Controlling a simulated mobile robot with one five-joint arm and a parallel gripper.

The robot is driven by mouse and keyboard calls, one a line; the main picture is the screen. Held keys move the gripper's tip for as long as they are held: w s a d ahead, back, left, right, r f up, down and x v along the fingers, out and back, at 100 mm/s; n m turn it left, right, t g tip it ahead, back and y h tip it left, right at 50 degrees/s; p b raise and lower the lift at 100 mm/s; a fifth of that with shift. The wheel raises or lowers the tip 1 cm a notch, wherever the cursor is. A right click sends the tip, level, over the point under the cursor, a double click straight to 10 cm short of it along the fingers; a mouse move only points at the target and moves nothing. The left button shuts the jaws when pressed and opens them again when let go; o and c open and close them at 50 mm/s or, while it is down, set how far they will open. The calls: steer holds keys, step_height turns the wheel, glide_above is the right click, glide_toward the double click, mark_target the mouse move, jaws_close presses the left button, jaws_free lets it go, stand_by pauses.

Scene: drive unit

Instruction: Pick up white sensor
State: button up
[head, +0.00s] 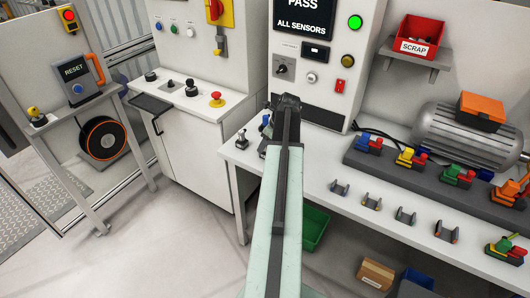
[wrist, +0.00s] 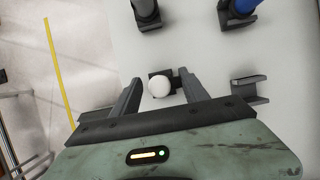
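In the wrist view the white sensor (wrist: 159,87) shows as a round white top set in a dark holder (wrist: 172,76) on the pale bench. My gripper (wrist: 153,85) is open, with one finger on each side of the sensor. I see no clear contact between the fingers and the sensor.
In the wrist view, a grey cylinder (wrist: 146,10) and a blue cylinder (wrist: 243,6) stand beyond in dark holders. An empty dark cradle (wrist: 249,88) is at right. In the head view, a row of coloured clamps (head: 411,157) and a grey motor (head: 462,137) occupy the right.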

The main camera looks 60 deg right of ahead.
jaws_close()
steer(key=shift+r+p, duration=0.55)
step_height(320, 180, up, 4)
steer(key=p, duration=0.3)
steer(key=shift+f, duration=0.25)
steer(key=s+a, duration=0.8)
steer(key=s, duration=0.5)
steer(key=shift+s+r+p, duration=0.2)
steer(key=shift+s+p, duration=0.2)
steer(key=shift+p, duration=0.05)
